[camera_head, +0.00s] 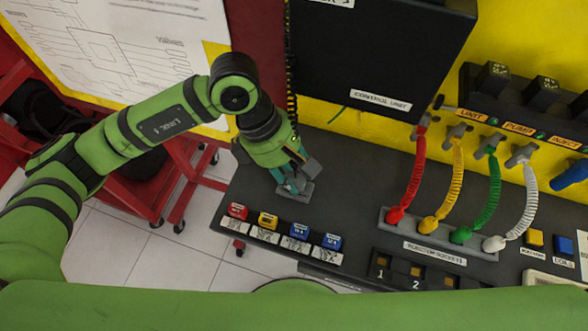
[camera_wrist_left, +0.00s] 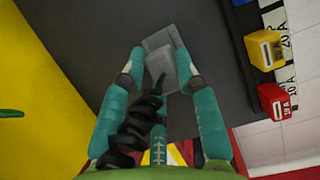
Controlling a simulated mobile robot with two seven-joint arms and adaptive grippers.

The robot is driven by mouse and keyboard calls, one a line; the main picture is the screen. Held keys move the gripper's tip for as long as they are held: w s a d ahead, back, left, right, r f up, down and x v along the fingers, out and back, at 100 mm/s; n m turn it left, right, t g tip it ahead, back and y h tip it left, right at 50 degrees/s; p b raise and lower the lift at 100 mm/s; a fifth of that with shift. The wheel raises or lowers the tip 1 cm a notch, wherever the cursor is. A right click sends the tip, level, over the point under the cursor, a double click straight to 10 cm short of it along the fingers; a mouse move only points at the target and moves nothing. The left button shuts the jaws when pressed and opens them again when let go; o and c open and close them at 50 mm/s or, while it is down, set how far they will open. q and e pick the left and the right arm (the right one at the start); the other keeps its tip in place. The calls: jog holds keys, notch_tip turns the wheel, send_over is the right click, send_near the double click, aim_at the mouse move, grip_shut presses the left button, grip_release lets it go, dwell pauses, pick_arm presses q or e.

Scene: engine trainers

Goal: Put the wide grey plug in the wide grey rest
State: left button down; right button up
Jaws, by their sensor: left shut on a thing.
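My left gripper (camera_head: 292,178) is low over the dark bench top, beyond the row of coloured fuses. It also shows in the left wrist view (camera_wrist_left: 162,68), shut on the wide grey plug (camera_wrist_left: 163,75). A black coiled cable (camera_wrist_left: 138,125) runs from the plug between the fingers. The wide grey rest (camera_head: 303,194) is a flat grey piece on the bench under the gripper; in the wrist view the rest (camera_wrist_left: 158,39) shows just past the plug. The plug overlaps the rest in view; I cannot tell whether they touch. My right gripper is not in view.
Red, yellow and blue fuses (camera_head: 283,231) stand along the bench's near left edge. Several coloured coiled leads (camera_head: 456,180) rise from the injector sockets (camera_head: 440,239) at right. The black control unit (camera_head: 380,50) stands behind. Bare bench (camera_head: 345,165) lies right of the gripper.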

pick_arm(q)
jog(key=c, duration=1.1)
grip_release()
jog(key=shift+c, duration=0.2)
jog(key=shift+p+v, duration=1.1)
jog(key=shift+v, duration=1.65)
jog(key=shift+d, duration=0.15)
jog(key=shift+r, duration=0.75)
jog(key=o, duration=0.5)
jog(key=shift+o, duration=0.2)
